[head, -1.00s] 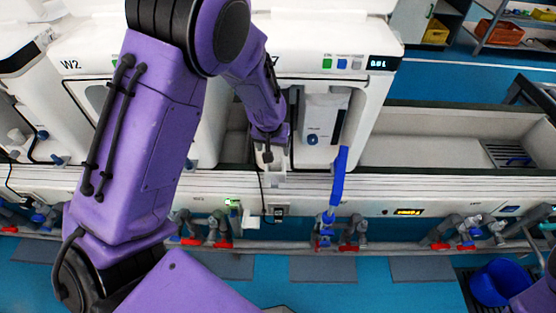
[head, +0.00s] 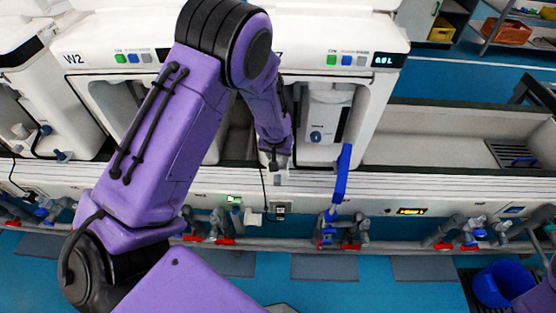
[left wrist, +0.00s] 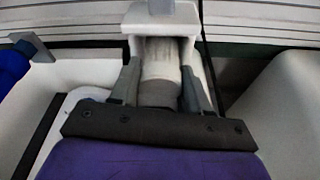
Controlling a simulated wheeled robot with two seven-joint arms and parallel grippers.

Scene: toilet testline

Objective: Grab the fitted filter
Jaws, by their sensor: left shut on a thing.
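The filter (left wrist: 160,65) is a pale ribbed cylinder with a darker grey lower part. In the left wrist view it sits inside a white square-edged housing (left wrist: 196,52), which has walls on both sides and across the top. My left gripper (left wrist: 160,88) has one dark finger on each side of the cylinder and is shut on it. In the head view my left gripper (head: 277,158) is at the lower left front of the right-hand test machine (head: 350,38). The filter is too small and covered to make out there. My right gripper is not in view.
Pipes with red-handled valves (head: 352,246) run below the ledge. An open basin (head: 430,146) lies to the right. A blue bucket (head: 490,285) stands on the floor.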

